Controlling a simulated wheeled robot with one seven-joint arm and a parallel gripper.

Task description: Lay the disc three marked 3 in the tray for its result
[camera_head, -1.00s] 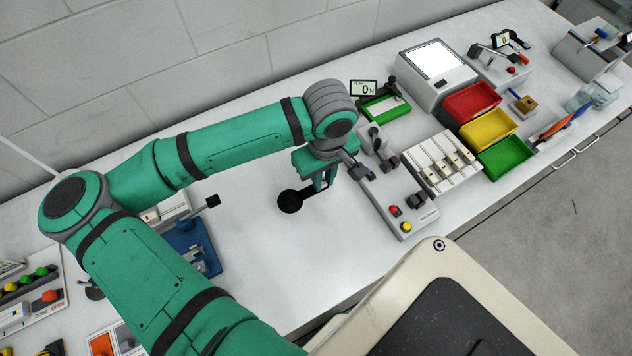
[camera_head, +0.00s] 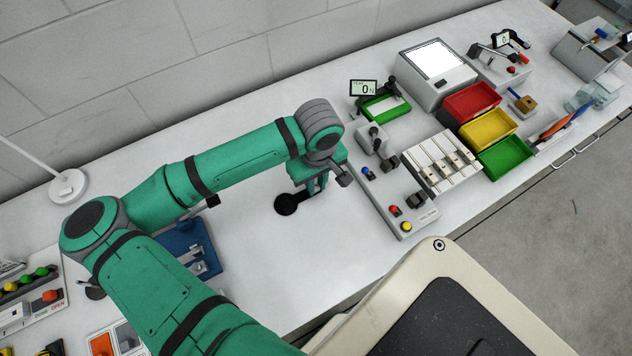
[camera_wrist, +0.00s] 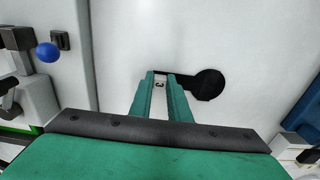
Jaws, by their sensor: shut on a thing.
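My gripper (camera_head: 317,187) is low over the bare middle of the bench, shut on the tab of a black round disc (camera_head: 286,204). In the wrist view, a pale label marked 3 shows between the fingers (camera_wrist: 160,82), and the black disc (camera_wrist: 208,85) sticks out to the right of them. I cannot tell whether the disc touches the bench. Three open trays stand in a row at the right: red (camera_head: 455,111), yellow (camera_head: 511,125) and green (camera_head: 489,166). No disc shows in them.
A grey panel with coloured buttons (camera_head: 399,222) and a white slotted rack (camera_head: 467,182) stand between my gripper and the trays. A white box with a bright screen (camera_head: 463,85) is behind. A blue fixture (camera_head: 178,241) stands at left. The bench around the disc is clear.

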